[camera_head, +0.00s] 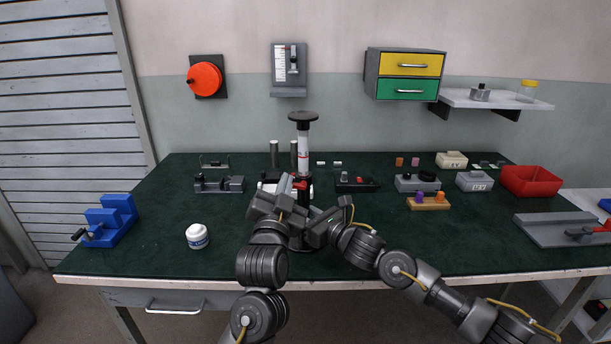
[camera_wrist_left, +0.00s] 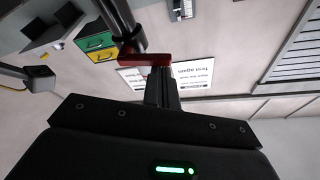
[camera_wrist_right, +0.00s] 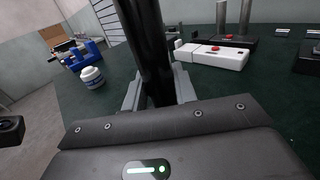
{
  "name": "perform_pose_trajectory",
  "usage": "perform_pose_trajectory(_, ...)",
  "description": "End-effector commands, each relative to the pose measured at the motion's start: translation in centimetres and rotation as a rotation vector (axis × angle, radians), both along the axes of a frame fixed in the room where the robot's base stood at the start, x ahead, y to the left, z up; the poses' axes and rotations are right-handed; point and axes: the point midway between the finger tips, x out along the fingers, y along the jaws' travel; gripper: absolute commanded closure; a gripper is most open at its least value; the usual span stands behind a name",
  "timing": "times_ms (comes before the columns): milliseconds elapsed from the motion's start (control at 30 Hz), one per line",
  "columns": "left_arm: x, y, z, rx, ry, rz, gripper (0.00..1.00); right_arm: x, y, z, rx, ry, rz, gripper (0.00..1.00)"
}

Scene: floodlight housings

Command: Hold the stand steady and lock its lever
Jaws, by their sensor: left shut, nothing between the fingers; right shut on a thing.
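The stand (camera_head: 303,152) is upright near the middle of the table, with a white red-marked tube and a black disc on top. Its red lever (camera_head: 301,185) sticks out at the collar below the tube. My left gripper (camera_head: 286,192) is shut and empty right at the lever. In the left wrist view the red lever (camera_wrist_left: 146,60) lies across the closed fingertips; I cannot tell whether they touch. My right gripper (camera_head: 312,224) is shut on the stand's post below the collar. In the right wrist view the dark post (camera_wrist_right: 150,45) is between the fingers. The stand's base is mostly hidden by my grippers.
A white jar (camera_head: 197,236) and a blue stepped block (camera_head: 111,220) are at the left. Small fixtures stand behind the stand. A purple-and-orange peg block (camera_head: 428,203) and a red bin (camera_head: 531,181) are at the right. The front left of the table is mostly clear.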

Motion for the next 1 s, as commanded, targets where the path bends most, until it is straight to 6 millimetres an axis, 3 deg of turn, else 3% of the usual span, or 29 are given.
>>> perform_pose_trajectory(267,-1.0,0.1,-0.4,0.001,0.001,-0.002,1.0,0.0,0.0,0.0,0.0,0.0,-0.001,0.98)
perform_pose_trajectory(700,-8.9,1.5,-2.8,-0.001,0.002,0.0,1.0,0.0,0.0,0.0,0.0,0.0,-0.001,0.98)
perform_pose_trajectory(1000,-11.3,1.9,-3.5,0.0,0.001,0.0,1.0,0.0,0.0,0.0,0.0,0.0,0.0,0.98)
